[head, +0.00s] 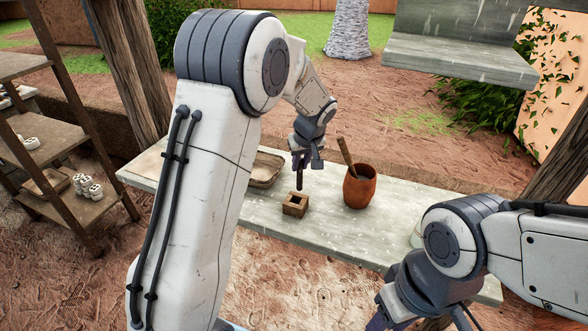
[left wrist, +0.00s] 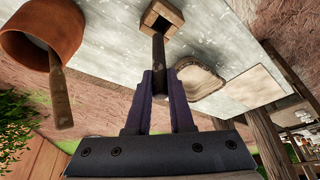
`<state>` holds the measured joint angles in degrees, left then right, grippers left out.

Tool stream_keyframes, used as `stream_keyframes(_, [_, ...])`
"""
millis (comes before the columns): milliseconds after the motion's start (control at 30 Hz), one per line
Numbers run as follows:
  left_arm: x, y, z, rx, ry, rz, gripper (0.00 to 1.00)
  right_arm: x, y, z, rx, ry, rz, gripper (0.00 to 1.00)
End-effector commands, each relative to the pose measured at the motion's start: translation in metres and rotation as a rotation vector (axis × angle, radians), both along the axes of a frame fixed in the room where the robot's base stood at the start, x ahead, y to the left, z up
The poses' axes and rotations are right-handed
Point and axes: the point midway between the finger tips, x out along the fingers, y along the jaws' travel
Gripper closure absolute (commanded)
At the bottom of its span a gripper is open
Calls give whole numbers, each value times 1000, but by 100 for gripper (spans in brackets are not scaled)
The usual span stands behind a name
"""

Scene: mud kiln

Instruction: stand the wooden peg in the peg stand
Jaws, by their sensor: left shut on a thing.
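The wooden peg (head: 299,180) is dark and slim. My left gripper (head: 300,158) is shut on it and holds it roughly upright, pointing down. The peg stand (head: 295,208) is a small wooden block with a square opening in its top, on the grey table (head: 330,232). In the head view the peg's lower end shows just above the stand's back rim. In the left wrist view the peg (left wrist: 158,68) points toward the stand (left wrist: 149,20) and overlaps its edge; it looks outside the opening. My right gripper (head: 380,320) is partly cut off at the bottom edge.
A clay pot (head: 360,190) with a wooden stick (head: 346,154) in it stands right of the stand. A shallow tray (head: 266,172) lies behind left. A shelf rack (head: 75,205) with small white items is at far left. The table is clear in front of the pot.

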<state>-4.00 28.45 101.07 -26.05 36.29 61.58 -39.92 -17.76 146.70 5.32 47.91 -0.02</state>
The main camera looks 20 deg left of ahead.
Motion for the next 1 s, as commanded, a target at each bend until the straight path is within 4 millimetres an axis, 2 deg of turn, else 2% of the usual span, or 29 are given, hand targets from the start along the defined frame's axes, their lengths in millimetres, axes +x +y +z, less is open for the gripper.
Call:
stream_keyframes(100, [5,13,0,-1,1,74,100,0,0,-4,1,-1,0,50])
stream_keyframes(367, [5,15,-7,-1,1,83,100,0,0,-9,1,-1,0,50])
stream_keyframes(800, [5,15,-41,-1,3,82,100,0,0,-30,1,-1,0,50])
stream_keyframes(1000, [5,15,-59,-2,1,82,100,0,0,-48,1,-1,0,50])
